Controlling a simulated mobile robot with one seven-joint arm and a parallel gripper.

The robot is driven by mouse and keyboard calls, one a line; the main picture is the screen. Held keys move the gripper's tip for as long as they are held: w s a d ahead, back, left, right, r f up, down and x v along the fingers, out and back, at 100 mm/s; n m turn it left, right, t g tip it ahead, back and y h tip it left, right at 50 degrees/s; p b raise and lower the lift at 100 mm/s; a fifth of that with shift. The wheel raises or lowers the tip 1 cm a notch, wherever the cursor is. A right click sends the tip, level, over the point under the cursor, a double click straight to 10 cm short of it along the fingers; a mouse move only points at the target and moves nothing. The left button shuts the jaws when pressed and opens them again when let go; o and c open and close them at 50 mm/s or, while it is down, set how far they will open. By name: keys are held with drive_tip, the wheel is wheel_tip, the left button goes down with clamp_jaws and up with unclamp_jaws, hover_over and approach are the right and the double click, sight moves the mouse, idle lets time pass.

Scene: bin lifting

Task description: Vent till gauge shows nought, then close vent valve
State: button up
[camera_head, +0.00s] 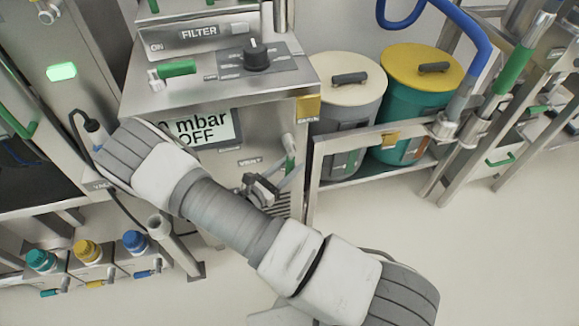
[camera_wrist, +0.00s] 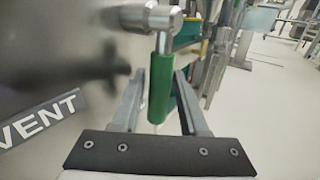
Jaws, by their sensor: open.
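The vent valve's green handle (camera_wrist: 160,92) hangs straight down from its metal stem (camera_wrist: 153,18) beside the VENT label (camera_wrist: 43,117) in the wrist view. In the head view the handle (camera_head: 290,163) is small at the cabinet's right front. My gripper (camera_wrist: 158,76) is open, with one finger on each side of the handle; I cannot tell whether either touches it. In the head view my gripper (camera_head: 265,186) is just below and left of the handle. The gauge display (camera_head: 205,131) reads "0 mbar" and "OFF"; my arm covers its left end, so any digits before the 0 are hidden.
A FILTER panel with a black knob (camera_head: 257,54) and a green-handled lever (camera_head: 176,69) is above the display. A metal rail (camera_head: 365,134) and lidded bins (camera_head: 345,88) stand to the right. Small colored-cap valves (camera_head: 88,251) are at lower left. The floor at lower right is clear.

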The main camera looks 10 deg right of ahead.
clamp_jaws()
idle(1.4)
